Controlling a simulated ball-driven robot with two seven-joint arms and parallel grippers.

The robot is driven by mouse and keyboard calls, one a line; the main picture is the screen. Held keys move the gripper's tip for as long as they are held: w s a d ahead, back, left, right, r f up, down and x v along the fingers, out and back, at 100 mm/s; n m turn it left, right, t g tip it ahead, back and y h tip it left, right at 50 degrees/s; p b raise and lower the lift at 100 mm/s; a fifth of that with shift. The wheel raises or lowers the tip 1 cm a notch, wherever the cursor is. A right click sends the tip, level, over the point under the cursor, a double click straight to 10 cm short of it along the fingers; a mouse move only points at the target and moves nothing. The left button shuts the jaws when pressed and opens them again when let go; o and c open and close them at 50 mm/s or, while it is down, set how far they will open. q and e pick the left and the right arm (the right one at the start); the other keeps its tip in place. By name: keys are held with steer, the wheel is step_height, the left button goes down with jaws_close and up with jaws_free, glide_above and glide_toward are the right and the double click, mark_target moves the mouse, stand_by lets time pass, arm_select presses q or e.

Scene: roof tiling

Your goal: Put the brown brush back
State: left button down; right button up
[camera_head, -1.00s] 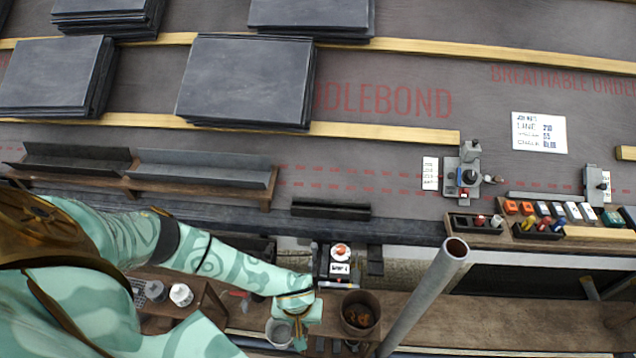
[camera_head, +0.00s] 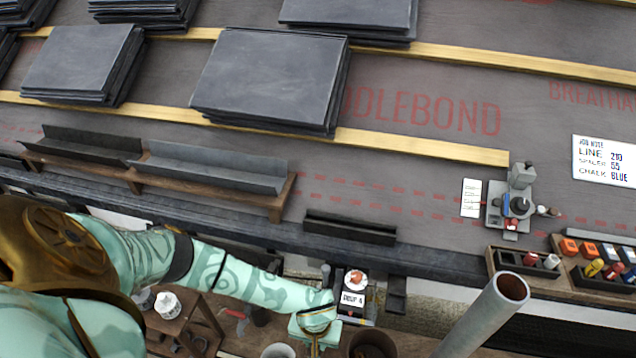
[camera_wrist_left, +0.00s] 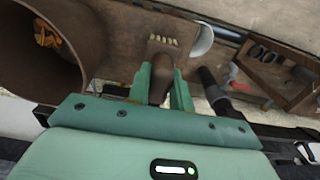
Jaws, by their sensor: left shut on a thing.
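My left gripper (camera_wrist_left: 160,88) is shut on the brown brush (camera_wrist_left: 163,56) in the left wrist view. The brush's handle is between the two green fingers, and its pale bristle end points away from me. In the head view my left gripper (camera_head: 315,342) is at the bottom, over the lower plank, and the brush is mostly hidden there. A brown bucket (camera_head: 372,344) is to its right and a pale pot (camera_head: 278,350) to its left. The bucket also shows in the left wrist view (camera_wrist_left: 82,30), with something orange inside. My right gripper is not in view.
A labelled stand (camera_head: 353,298) with a white-and-orange item is just beyond the gripper. A grey pole (camera_head: 485,318) rises to the right. A wooden tool box (camera_wrist_left: 275,75) is at the right in the wrist view. Slate stacks (camera_head: 270,80) lie on the roof above.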

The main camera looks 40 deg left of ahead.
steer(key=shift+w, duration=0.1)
arm_select(q)
steer(key=shift+f, duration=0.2)
steer(key=c, duration=1.3)
jaws_free()
steer(key=shift+o, duration=0.2)
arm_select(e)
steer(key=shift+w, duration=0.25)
arm_select(q)
steer(key=shift+r, duration=0.2)
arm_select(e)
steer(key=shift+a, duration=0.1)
arm_select(q)
step_height(320, 180, up, 12)
steer(key=p, duration=0.7)
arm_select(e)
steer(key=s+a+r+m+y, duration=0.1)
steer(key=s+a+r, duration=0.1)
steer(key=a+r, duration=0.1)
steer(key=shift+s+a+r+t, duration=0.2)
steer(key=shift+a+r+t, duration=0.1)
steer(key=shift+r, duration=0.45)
